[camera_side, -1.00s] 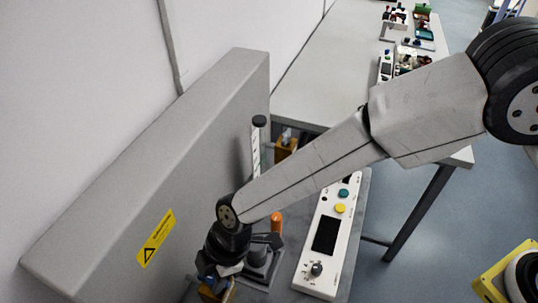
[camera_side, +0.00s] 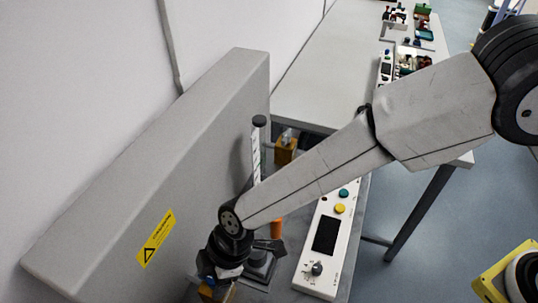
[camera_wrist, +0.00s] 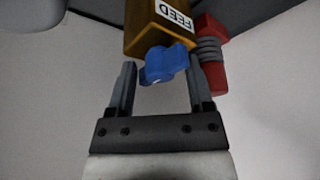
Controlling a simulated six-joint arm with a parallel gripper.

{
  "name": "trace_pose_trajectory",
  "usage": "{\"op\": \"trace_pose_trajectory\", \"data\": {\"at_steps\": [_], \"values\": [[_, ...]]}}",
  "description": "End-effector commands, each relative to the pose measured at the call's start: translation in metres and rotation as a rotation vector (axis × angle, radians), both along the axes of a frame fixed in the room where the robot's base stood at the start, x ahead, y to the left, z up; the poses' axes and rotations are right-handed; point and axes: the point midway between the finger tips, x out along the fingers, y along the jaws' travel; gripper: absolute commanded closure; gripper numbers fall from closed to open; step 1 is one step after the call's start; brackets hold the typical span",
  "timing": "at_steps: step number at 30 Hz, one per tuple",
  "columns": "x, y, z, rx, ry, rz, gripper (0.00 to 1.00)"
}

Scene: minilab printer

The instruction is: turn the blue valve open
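The blue valve handle (camera_wrist: 163,66) shows in the wrist view on the end of an orange block labelled FEED (camera_wrist: 150,28). My gripper (camera_wrist: 160,75) has its two grey fingers spread, one on each side of the handle. A small gap shows at the left finger; the right finger is very close to the handle, and I cannot tell if it touches. In the side view my gripper is low at the bottom left, mostly hidden by my wrist. Part of the orange block (camera_side: 206,293) shows there at the bottom edge.
A red fitting with grey rings (camera_wrist: 210,55) sits right beside the valve in the wrist view. In the side view, a tall grey panel (camera_side: 150,170) stands left of my wrist. A white control box (camera_side: 322,262) and an orange cylinder (camera_side: 277,229) are to the right.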

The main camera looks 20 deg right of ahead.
Motion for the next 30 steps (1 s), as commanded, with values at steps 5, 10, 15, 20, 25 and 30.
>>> {"op": "trace_pose_trajectory", "data": {"at_steps": [5,10,15,20,25,30], "values": [[0.0,0.0,0.0,0.0,0.0,0.001,0.27],[0.0,0.0,0.0,0.0,0.0,0.001,0.27],[0.0,-0.002,0.005,0.001,-0.001,0.002,0.27],[0.001,-0.006,0.016,0.002,-0.001,0.001,0.27],[0.0,-0.013,0.033,0.001,-0.001,0.001,0.27],[0.0,-0.021,0.051,0.002,-0.002,0.001,0.27]]}}
